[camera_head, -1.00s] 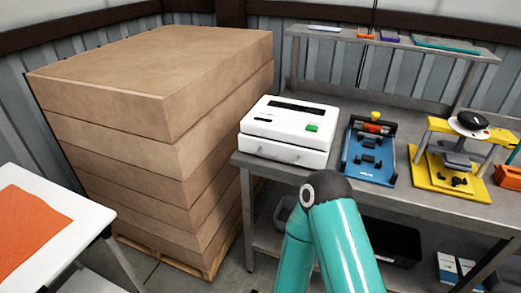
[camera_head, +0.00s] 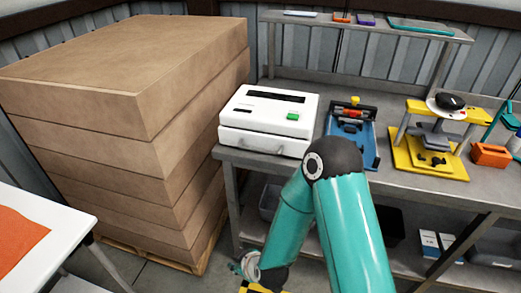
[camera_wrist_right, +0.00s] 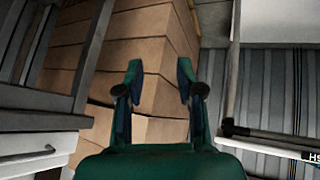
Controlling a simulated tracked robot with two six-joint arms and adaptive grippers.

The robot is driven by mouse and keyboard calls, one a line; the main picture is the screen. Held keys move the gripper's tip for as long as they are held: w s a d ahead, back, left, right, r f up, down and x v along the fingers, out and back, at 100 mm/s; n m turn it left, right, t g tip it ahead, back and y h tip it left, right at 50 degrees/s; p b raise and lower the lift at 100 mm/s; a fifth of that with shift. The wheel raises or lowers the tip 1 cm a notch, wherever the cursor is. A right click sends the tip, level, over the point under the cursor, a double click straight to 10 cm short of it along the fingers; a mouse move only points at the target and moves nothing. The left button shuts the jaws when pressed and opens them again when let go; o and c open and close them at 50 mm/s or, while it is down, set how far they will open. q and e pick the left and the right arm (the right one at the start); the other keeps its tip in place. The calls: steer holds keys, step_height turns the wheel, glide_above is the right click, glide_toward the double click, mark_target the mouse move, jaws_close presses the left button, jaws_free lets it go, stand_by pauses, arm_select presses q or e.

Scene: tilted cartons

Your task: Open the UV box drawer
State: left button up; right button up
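The white UV box (camera_head: 268,118) stands at the left end of the grey workbench in the head view. It has a dark slot and a green button on top. Its drawer front with a handle (camera_head: 256,147) faces me and looks closed. My teal right arm rises in front of the bench and bends down at the elbow. A white panel with a handle (camera_wrist_right: 30,153), apparently the drawer front, shows at lower left. My left gripper is out of view.
A tall stack of brown cartons (camera_head: 110,120) stands left of the bench. A blue device (camera_head: 352,135) and a yellow press (camera_head: 430,155) stand right of the box. A white table with an orange sheet (camera_head: 18,238) is at the left. Bins sit under the bench.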

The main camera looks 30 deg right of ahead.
steer(key=w+d+r+n+t+h, duration=0.3)
steer(key=w+d+r+n, duration=0.15)
steer(key=d+r, duration=0.4)
steer(key=n+t+h, duration=0.3)
steer(key=h, duration=0.2)
glide_toward(257, 150)
steer(key=p+x, duration=0.2)
steer(key=x, duration=0.3)
steer(key=p+x, duration=0.2)
steer(key=x, duration=0.3)
steer(key=shift+w+d+f+p, duration=0.15)
steer(key=shift+w+f+p, duration=0.05)
steer(key=shift+f+p, duration=0.1)
jaws_close()
